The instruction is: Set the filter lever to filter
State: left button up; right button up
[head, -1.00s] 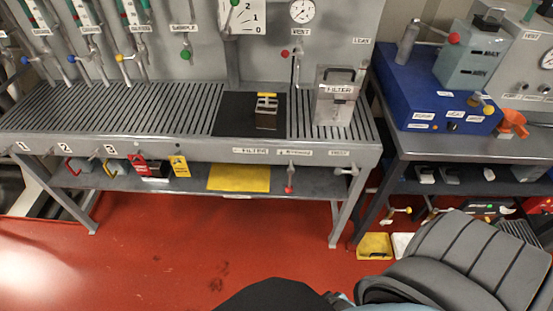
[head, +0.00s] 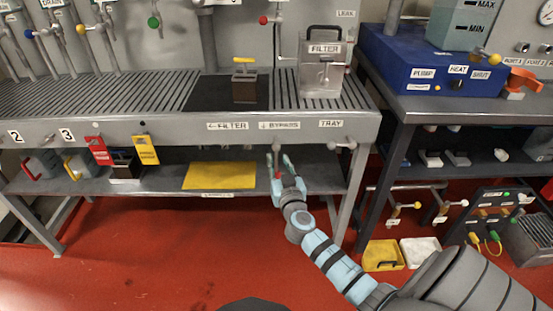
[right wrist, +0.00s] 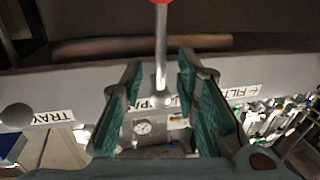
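The filter lever hangs straight down from the front rail of the bench, below the label "BYPASS" (head: 280,125); the label "FILTER" (head: 228,126), with an arrow to the left, is beside it. In the right wrist view the lever is a thin metal rod (right wrist: 161,48) with a red knob (right wrist: 161,2) at the picture's top edge. My right gripper (head: 281,158) is open under the rail, at the lever. In the right wrist view its two teal-padded fingers (right wrist: 161,78) stand on either side of the rod, with gaps visible. My left gripper is out of view.
A metal box labelled "FILTER" (head: 323,75) stands on the slatted bench top. A small valve (head: 344,145) sits to the right under the label "TRAY" (head: 331,124). A yellow sheet (head: 220,175) lies on the lower shelf. A table leg stands right of my right arm.

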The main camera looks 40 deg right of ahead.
aim_at(277, 159)
jog(key=x, duration=0.3)
jog(key=shift+w, duration=0.1)
grip_shut()
jog(key=shift+f, duration=0.1)
